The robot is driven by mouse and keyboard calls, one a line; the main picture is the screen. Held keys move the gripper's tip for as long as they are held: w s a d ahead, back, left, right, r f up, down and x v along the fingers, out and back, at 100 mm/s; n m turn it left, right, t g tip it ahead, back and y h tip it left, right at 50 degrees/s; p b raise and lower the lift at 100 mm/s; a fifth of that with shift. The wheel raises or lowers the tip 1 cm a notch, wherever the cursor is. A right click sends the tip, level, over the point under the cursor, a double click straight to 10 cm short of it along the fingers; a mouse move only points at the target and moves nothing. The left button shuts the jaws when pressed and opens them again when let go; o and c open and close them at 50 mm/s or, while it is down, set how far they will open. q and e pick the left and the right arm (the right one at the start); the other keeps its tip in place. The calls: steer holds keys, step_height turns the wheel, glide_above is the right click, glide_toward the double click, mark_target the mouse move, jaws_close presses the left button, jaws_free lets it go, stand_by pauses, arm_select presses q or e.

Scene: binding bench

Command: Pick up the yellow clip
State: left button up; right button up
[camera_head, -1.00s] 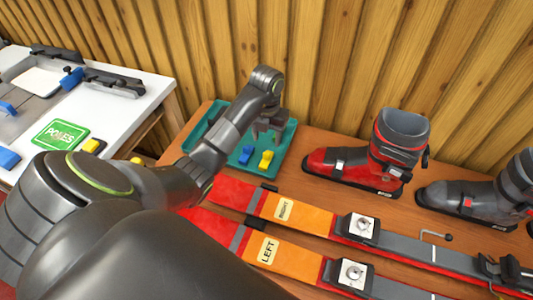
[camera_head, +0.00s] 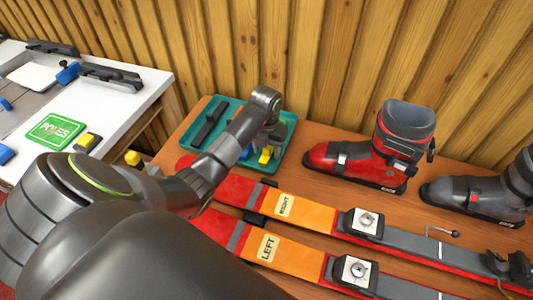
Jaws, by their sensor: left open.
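The yellow clip (camera_head: 265,156) lies in the teal tray (camera_head: 289,127) on the wooden bench, partly hidden by my gripper. A blue clip (camera_head: 245,153) lies just left of it. My left gripper (camera_head: 266,146) points down into the tray, right over the yellow clip. Its jaws are open; the fingertips are small and dark, and I cannot tell whether they touch the clip. My right gripper is not in view.
Black parts (camera_head: 209,122) lie in the tray's left side. A red ski boot (camera_head: 350,160) stands right of the tray. Two skis (camera_head: 300,208) lie in front. A white table (camera_head: 130,105) with a green POLES sign (camera_head: 55,131) stands at left.

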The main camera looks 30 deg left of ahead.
arm_select(q)
steer(key=c, duration=1.1)
steer(key=shift+r, duration=0.2)
step_height(320, 180, up, 4)
steer(key=shift+w, duration=0.1)
step_height(320, 180, up, 4)
steer(key=p, duration=0.3)
steer(key=shift+r, duration=0.15)
steer(key=shift+r+p, duration=0.7)
steer(key=shift+s, duration=0.2)
